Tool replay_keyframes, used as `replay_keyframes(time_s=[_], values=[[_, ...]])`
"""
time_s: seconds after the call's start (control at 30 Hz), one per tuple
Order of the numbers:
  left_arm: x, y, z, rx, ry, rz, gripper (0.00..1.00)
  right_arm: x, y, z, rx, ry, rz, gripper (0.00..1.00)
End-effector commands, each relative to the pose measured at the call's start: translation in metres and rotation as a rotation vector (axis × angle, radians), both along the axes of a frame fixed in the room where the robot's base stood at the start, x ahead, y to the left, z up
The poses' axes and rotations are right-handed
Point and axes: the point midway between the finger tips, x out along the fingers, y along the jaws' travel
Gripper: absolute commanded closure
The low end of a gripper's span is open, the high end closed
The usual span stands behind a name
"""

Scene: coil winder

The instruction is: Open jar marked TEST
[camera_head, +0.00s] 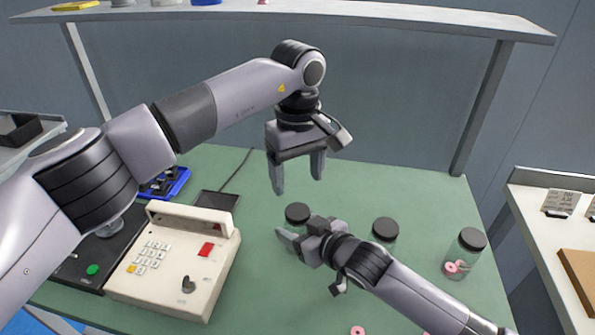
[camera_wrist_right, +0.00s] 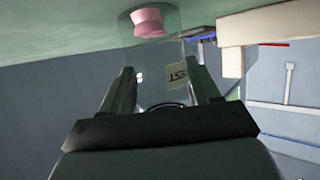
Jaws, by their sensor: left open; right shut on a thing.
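The jar marked TEST (camera_wrist_right: 172,88) is clear glass, with part of its label and a pink spool (camera_wrist_right: 150,22) showing in the right wrist view. In the head view its black lid (camera_head: 297,211) is on, and my right gripper hides much of its body. My right gripper (camera_head: 298,242) is shut on this jar from the side, with one finger on each side of it in the wrist view (camera_wrist_right: 161,84). My left gripper (camera_head: 297,186) is open and empty, fingers pointing down, above the lid and apart from it.
Two more black-lidded jars stand to the right, one in the middle (camera_head: 385,229) and one with pink spools (camera_head: 471,240). A loose pink spool (camera_head: 357,331) lies near the front. A cream keypad machine (camera_head: 180,265) stands at left. A shelf (camera_head: 400,14) spans the back.

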Motion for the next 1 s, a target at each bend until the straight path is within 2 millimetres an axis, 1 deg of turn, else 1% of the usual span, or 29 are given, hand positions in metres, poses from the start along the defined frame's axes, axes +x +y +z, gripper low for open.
replay_keyframes(time_s=[0.1, 0.2, 0.33, 0.43, 0.57, 0.8, 0.9, 1.0], values=[[0.0, 0.0, 0.0, 0.0, 0.001, -0.148, 0.27, 0.0, 0.0, 0.0, -0.001, 0.001, -0.001, 1.0], [0.0, 0.0, 0.0, 0.0, 0.001, -0.238, 0.27, 0.0, 0.0, 0.0, -0.001, 0.001, -0.001, 1.0], [0.0, 0.0, 0.0, 0.0, 0.001, -0.305, 0.27, 0.0, 0.0, 0.0, -0.001, 0.001, -0.001, 1.0], [0.0, 0.0, -0.005, -0.001, 0.003, -0.325, 0.27, 0.0, 0.0, 0.0, -0.001, 0.001, -0.001, 1.0], [0.0, 0.0, -0.02, -0.001, 0.003, -0.327, 0.27, 0.0, 0.0, 0.0, -0.001, 0.001, 0.0, 1.0], [-0.001, 0.0, -0.058, -0.001, 0.004, -0.326, 0.27, 0.0, 0.0, 0.0, -0.001, 0.001, 0.0, 1.0], [-0.001, 0.0, -0.069, -0.001, 0.004, -0.325, 0.27, 0.0, 0.0, 0.0, -0.001, 0.001, 0.0, 1.0], [0.0, 0.0, -0.077, -0.001, 0.002, -0.325, 0.27, 0.0, 0.0, 0.0, -0.001, 0.001, 0.0, 1.0]])
